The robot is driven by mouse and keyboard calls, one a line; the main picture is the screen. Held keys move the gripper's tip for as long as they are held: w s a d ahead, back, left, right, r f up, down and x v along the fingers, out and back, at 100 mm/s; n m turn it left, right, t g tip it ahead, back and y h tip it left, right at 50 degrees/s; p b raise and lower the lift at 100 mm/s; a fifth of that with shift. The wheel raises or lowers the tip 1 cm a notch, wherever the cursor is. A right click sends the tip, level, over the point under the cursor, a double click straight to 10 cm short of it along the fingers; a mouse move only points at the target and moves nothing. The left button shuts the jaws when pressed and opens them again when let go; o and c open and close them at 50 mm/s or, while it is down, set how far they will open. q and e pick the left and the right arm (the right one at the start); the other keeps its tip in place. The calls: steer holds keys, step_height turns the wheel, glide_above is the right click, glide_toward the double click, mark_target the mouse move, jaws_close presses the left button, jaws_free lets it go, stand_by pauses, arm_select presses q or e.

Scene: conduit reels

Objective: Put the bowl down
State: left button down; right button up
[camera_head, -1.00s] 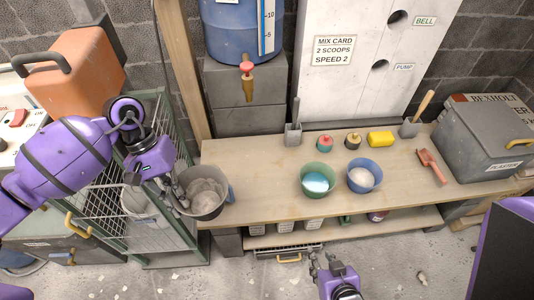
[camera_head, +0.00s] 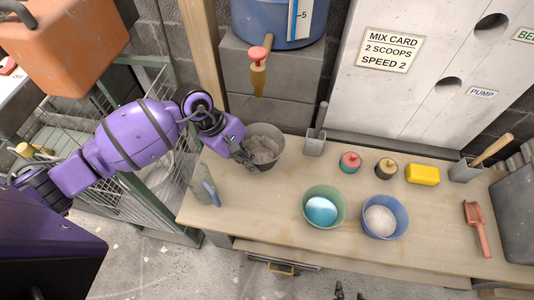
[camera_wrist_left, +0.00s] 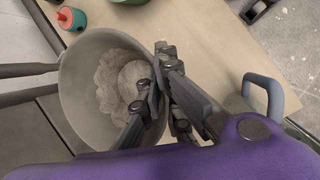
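The grey bowl (camera_head: 264,151) holds pale powder and is at the back left of the workbench (camera_head: 255,210), close to the wooden post. My left gripper (camera_head: 243,155) is at its left rim. In the left wrist view the bowl (camera_wrist_left: 85,75) shows from above, and my left gripper's fingers (camera_wrist_left: 155,95) close over its rim. I cannot tell whether the bowl's base touches the bench. My right gripper (camera_head: 348,292) shows only as two separated fingertips at the bottom edge, with nothing between them.
A jug with a blue handle (camera_head: 206,188) stands left of the bowl. A green bowl (camera_head: 324,207), blue bowl (camera_head: 384,216), jars and a yellow block (camera_head: 422,175) stand farther right. A red-knobbed tap (camera_head: 259,60) hangs above.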

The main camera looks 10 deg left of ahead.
mark_target(263, 149)
arm_select(q)
steer(key=w+f+n+t+b, duration=0.1)
steer(key=w+n, duration=0.1)
steer(key=w+d+f+n+t+b, duration=0.1)
steer(key=w+n, duration=0.2)
steer(key=w+f+n+t+y+b, duration=0.1)
steer(key=w+n, duration=0.1)
steer(key=shift+w+d+f, duration=0.15)
steer(key=shift+d+f, duration=0.2)
steer(key=shift+f, duration=0.05)
steer(key=shift+w+f+n, duration=0.2)
steer(key=shift+f+n, duration=0.1)
steer(key=shift+n, duration=0.1)
step_height(263, 149, down, 5)
steer(key=shift+f, duration=0.1)
step_height(263, 149, down, 4)
steer(key=shift+f+b, duration=0.1)
steer(key=shift+b, duration=0.2)
steer(key=c, duration=2.4)
jaws_free()
steer(key=shift+f, duration=0.1)
steer(key=shift+c, duration=0.2)
steer(key=o, duration=0.5)
steer(key=shift+c, duration=0.2)
